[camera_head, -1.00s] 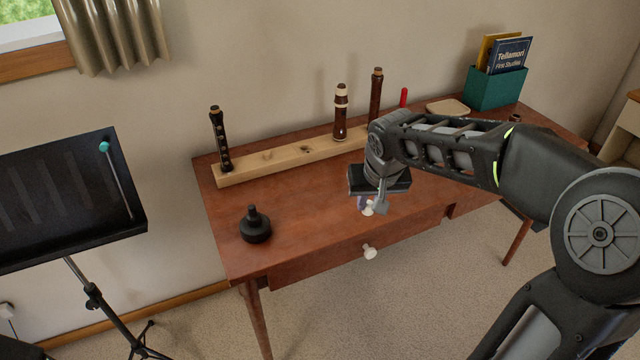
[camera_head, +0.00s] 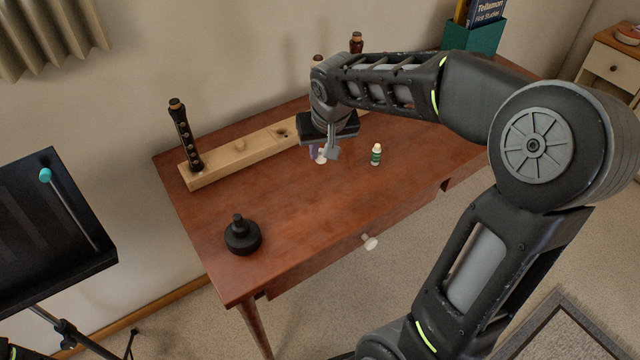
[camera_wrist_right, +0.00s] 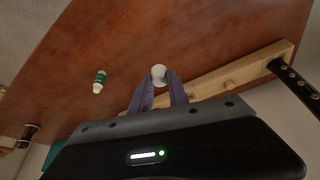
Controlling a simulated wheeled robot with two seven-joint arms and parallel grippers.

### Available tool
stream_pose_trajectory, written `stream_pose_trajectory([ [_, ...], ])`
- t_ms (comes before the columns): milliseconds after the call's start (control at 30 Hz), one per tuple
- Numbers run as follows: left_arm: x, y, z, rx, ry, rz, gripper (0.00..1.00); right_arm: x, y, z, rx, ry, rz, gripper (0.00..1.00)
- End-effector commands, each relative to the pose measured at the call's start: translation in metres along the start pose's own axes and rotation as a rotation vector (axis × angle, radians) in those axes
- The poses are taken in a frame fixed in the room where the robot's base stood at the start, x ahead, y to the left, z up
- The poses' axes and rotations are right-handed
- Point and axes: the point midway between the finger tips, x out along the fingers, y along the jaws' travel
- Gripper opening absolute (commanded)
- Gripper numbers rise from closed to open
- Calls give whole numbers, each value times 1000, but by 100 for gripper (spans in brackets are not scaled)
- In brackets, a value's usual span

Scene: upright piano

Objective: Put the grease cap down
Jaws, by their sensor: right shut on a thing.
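The grease cap (camera_wrist_right: 158,73) is a small white round piece between the purple-grey fingertips of my right gripper (camera_wrist_right: 158,86) in the right wrist view. In the head view my right gripper (camera_head: 319,154) is above the brown desk, in front of the wooden stand, and the cap (camera_head: 321,159) shows as a white spot at its fingertips. I cannot tell how far the cap is above the desk. A small green and white grease tube (camera_head: 376,154) stands upright on the desk to the right of the gripper; it also shows in the right wrist view (camera_wrist_right: 99,82). My left gripper is not in view.
The wooden stand (camera_head: 215,170) holds a dark instrument joint (camera_head: 185,137) at its left end. A black knobbed object (camera_head: 242,235) stands at the desk's front left. The desk (camera_head: 290,220) is clear between them. A black music stand (camera_head: 50,215) is left, a teal box (camera_head: 475,38) back right.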

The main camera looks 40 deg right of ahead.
Motion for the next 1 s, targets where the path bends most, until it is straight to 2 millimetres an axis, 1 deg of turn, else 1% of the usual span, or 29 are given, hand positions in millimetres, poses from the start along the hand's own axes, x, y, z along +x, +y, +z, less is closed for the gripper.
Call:
stream_pose_trajectory([
  [200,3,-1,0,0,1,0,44,35,0,16,0,-6,1,0],
  [300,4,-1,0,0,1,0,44,49,0,21,-1,-3,1,0],
  [400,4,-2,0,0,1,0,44,54,0,22,1,-2,1,0],
  [700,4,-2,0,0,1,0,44,56,0,23,0,-1,1,0],
  [767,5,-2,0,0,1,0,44,61,0,26,-2,-3,1,0],
  [900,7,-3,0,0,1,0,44,80,0,34,-2,-4,1,0],
  [1000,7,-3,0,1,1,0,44,88,0,37,0,-3,0,0],
])
